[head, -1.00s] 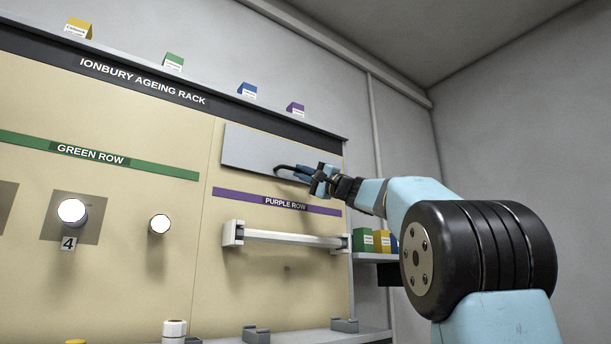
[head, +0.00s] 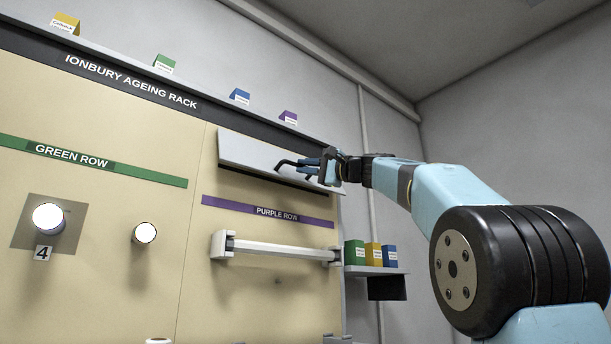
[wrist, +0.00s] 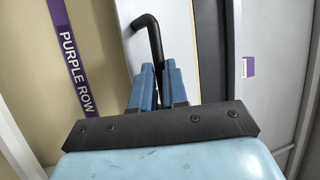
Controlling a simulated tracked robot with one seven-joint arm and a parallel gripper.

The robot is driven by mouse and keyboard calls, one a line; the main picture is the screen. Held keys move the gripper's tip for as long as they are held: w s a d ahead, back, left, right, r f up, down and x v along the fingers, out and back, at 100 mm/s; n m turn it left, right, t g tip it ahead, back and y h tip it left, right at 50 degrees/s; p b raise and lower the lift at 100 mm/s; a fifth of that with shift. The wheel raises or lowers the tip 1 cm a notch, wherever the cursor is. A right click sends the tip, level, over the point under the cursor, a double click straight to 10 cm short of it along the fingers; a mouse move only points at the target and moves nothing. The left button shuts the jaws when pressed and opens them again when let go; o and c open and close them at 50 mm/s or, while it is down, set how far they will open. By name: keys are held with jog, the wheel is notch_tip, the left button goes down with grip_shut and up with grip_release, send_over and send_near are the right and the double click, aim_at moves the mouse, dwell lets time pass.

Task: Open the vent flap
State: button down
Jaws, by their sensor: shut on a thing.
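The vent flap (head: 245,152) is a pale grey panel above the purple row label on the rack. Its lower edge stands out from the rack, with a dark gap under it, so it is tilted partly open. A black bent handle (head: 287,163) sits near its lower right. My gripper (head: 325,166) is shut on the handle, with its blue fingers at the flap's right end. In the wrist view the handle (wrist: 149,38) comes up from between the blue fingers (wrist: 158,85), and the grey flap shows behind it. The fingers hide the held part of the handle.
Below the flap, a white tube light (head: 285,249) spans two end holders. The purple row label (head: 268,212) lies between. A shelf (head: 375,270) with green, yellow and blue boxes is at the right. Small coloured boxes stand on the top ledge.

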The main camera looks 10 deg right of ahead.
jog(key=shift+s+d+r, duration=0.25)
jog(key=shift+s+r, duration=0.35)
jog(key=shift+r, duration=0.25)
jog(key=c, duration=1.1)
grip_release()
jog(key=shift+c, duration=0.2)
jog(key=shift+w, duration=0.1)
jog(key=v, duration=1.4)
jog(key=shift+f, duration=0.2)
jog(key=shift+w, duration=0.1)
jog(key=shift+a, duration=0.1)
